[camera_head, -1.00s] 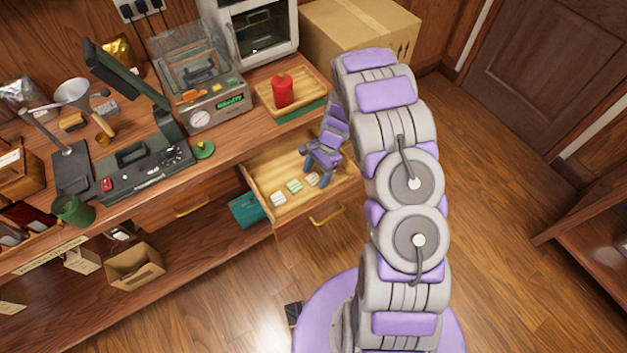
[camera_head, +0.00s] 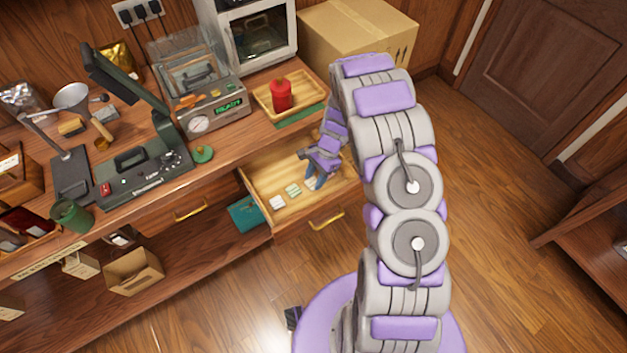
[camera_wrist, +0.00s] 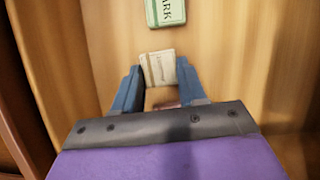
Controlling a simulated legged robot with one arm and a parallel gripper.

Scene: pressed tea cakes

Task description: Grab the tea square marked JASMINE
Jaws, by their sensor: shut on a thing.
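My gripper (camera_wrist: 160,88) is shut on a pale tea square (camera_wrist: 158,68) in the wrist view, with one blue finger on each side of it. The lettering on this square is too blurred to read. A tea square with a green border (camera_wrist: 166,12), its label ending in "ARK", lies beyond the fingers; it also shows in the head view (camera_head: 293,190). Another pale tea square (camera_head: 277,203) lies to its left in the open drawer (camera_head: 262,180). In the head view my gripper (camera_head: 316,182) is low in the drawer and hides the square it holds.
A cardboard box (camera_head: 355,35) stands behind. Floor space lies open to the right.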

